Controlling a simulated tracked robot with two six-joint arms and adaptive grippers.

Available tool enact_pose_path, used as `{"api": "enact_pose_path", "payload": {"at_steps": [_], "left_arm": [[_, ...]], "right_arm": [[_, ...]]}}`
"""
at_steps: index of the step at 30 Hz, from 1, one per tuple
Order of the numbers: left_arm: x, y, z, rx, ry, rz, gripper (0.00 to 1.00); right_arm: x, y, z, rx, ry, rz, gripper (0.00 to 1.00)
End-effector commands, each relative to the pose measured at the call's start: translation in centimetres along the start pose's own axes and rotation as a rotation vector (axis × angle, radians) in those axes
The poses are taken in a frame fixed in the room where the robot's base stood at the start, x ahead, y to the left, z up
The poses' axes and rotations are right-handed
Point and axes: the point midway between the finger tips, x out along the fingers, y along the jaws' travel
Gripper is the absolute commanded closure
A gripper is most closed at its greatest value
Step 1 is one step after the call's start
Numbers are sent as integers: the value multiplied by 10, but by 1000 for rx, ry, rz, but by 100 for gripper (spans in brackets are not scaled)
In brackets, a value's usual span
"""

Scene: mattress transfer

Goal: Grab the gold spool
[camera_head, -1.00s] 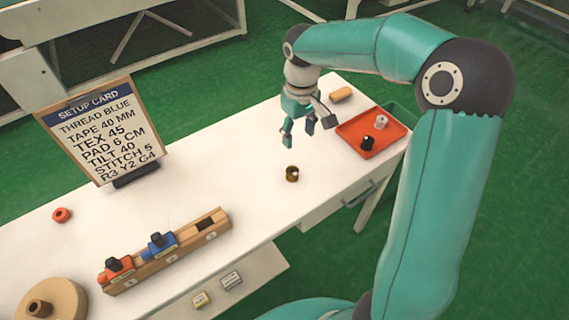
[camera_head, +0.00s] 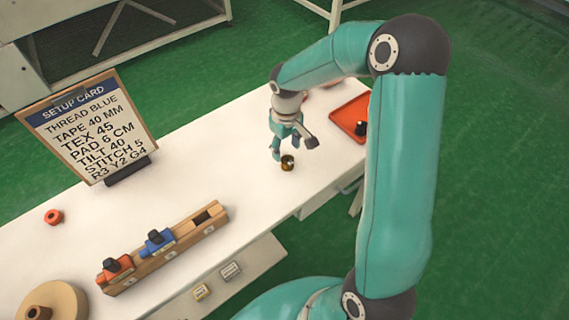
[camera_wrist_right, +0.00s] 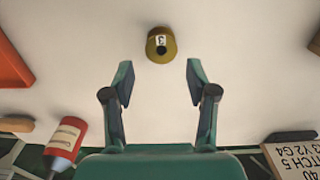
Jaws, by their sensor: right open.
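My right gripper (camera_head: 288,152) is over the table right by the spool. In the right wrist view its two fingers (camera_wrist_right: 158,80) are apart with bare table between them, and the spool lies just beyond the fingertips, roughly centred. The right gripper is open and empty. My left gripper is not in view.
An orange tray (camera_head: 348,117) with a black spool (camera_head: 361,128) is right of the gripper. A wooden rack (camera_head: 190,238) holds an orange and a blue block. A setup card (camera_head: 90,125) stands at the left. A red bottle (camera_wrist_right: 66,140) shows in the wrist view.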

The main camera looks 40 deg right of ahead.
Motion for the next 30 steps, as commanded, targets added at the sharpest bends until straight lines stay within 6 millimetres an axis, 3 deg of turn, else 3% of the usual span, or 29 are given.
{"api": "enact_pose_path", "payload": {"at_steps": [12, 21, 30], "left_arm": [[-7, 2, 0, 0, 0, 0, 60], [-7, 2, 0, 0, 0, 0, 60], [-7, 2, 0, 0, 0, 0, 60]], "right_arm": [[47, 0, 7, 0, -4, -2, 43], [53, 0, 7, 1, 0, -1, 43], [52, 0, 7, 1, 0, -1, 91]]}}
